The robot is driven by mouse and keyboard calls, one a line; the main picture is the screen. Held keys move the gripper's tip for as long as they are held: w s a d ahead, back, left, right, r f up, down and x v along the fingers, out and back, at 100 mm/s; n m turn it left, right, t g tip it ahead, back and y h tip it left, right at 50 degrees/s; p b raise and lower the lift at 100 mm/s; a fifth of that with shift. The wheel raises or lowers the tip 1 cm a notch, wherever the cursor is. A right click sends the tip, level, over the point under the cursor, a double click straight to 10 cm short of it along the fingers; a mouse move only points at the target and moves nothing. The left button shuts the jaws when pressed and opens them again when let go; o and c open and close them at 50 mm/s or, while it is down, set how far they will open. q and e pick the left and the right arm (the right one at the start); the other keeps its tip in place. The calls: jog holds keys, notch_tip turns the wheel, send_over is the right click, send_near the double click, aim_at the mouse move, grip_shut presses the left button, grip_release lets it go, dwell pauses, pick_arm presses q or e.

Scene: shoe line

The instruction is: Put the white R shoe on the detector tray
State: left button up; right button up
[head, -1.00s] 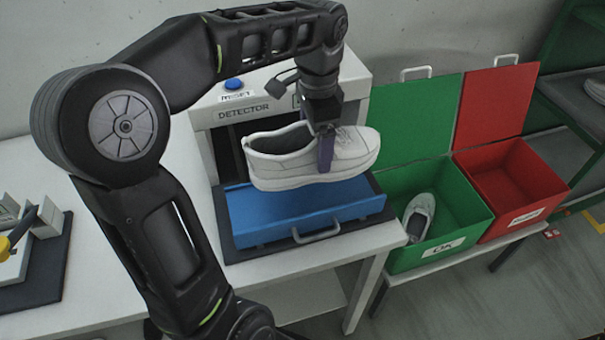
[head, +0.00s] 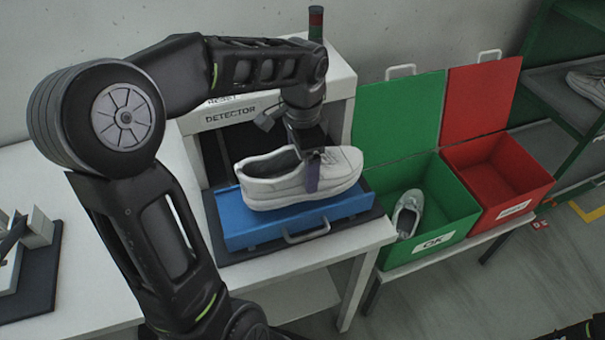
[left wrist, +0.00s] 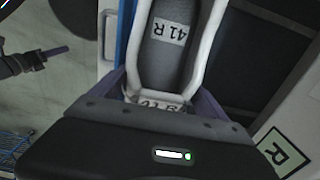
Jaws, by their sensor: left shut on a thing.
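The white shoe (head: 298,181) is in my left gripper (head: 312,172), whose fingers are shut across it near the laces. The left wrist view shows the shoe's opening (left wrist: 170,50), with a "41 R" label on the insole. The blue detector tray (head: 250,232) is pulled out in front of the detector (head: 232,115). The shoe is low over the tray, roughly level; I cannot tell whether its sole touches. In the left wrist view a dark gripper with a purplish finger (left wrist: 45,54), apparently my right one, shows at the left; its opening is unclear.
A green OK box (head: 450,215) holding a shoe (head: 408,213) and a red box (head: 510,178) stand right of the table, lids raised. A green shelf (head: 540,85) stands at far right. A dark mat (head: 35,290) with blocks lies at left.

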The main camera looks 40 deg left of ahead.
pick_arm(q)
jog(key=shift+f, duration=1.85)
jog(key=shift+f, duration=0.1)
jog(key=o, duration=1.6)
notch_tip(320, 180, up, 12)
jog(key=shift+r, duration=0.15)
